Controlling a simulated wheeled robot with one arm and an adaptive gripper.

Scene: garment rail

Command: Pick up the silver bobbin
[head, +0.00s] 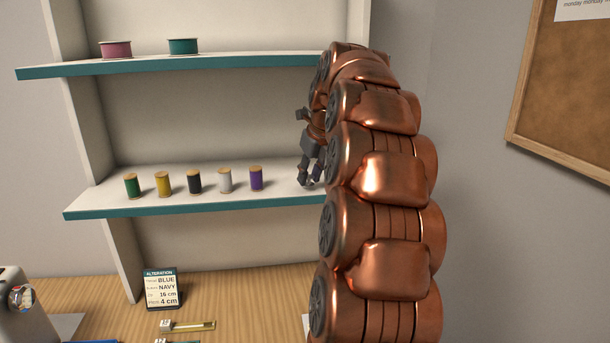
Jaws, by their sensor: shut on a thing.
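The silver bobbin (225,181) looks like a pale grey spool with wooden ends. It stands upright on the lower shelf, between a black spool (194,182) and a purple spool (256,178). My gripper (309,179) is at the right end of this shelf, to the right of the purple spool and apart from the silver bobbin. Its fingers point down, shut on a small purplish thing (316,170) that is mostly hidden by the fingers and my arm.
A yellow spool (163,184) and a green spool (132,186) stand further left on the lower shelf (200,206). The upper shelf (230,62) holds pink and teal reels. A small sign (161,288) stands on the wooden table below. My arm hides the shelves' right ends.

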